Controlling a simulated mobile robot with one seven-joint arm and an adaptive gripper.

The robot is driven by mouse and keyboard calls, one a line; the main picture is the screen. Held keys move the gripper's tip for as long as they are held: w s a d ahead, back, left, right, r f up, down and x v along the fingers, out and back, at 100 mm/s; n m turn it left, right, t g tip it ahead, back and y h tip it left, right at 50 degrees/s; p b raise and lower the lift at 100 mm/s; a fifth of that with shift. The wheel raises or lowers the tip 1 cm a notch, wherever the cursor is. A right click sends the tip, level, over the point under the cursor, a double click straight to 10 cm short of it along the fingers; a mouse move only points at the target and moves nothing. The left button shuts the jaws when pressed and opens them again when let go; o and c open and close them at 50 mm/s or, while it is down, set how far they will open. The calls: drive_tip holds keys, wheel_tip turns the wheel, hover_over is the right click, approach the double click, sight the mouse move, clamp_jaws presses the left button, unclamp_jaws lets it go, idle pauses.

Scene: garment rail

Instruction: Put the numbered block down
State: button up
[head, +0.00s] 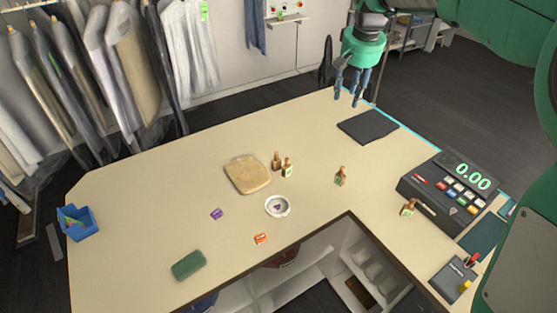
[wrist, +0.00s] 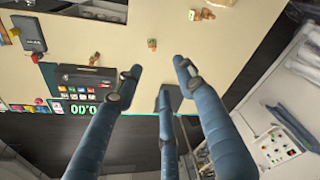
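My gripper (head: 352,95) hangs over the far edge of the table, near the dark mat (head: 368,126). Its blue fingers are spread in the wrist view (wrist: 159,82), with nothing seen held between them. A small purple block (head: 216,214) and a small orange-red block (head: 260,239) lie on the table (head: 140,210), far from my gripper. Their markings are too small to read, so I cannot tell which one is the numbered block.
A register (head: 450,190) showing 0.00 stands at the right. Several small brown bottles (head: 341,176), a tan folded cloth (head: 247,174), a white dish (head: 278,206), a green pad (head: 188,265) and a blue bin (head: 78,222) are on the table. Garments hang behind.

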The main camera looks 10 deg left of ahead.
drive_tip(key=w+a+f, duration=0.6)
drive_tip(key=w, duration=0.1)
drive_tip(key=n+g+b, duration=0.1)
drive_tip(key=n+g, duration=0.1)
drive_tip(key=g, duration=0.1)
hover_over(276, 153)
wheel_tip(276, 153, down, 28)
drive_tip(key=shift+f+h, duration=0.15)
drive_tip(key=shift+h, duration=0.15)
drive_tip(key=shift+w+f, duration=0.1)
drive_tip(key=shift+f, duration=0.05)
drive_tip(key=shift+f, duration=4.2)
drive_tip(key=shift+f+p, duration=0.65)
drive_tip(key=shift+f, duration=1.9)
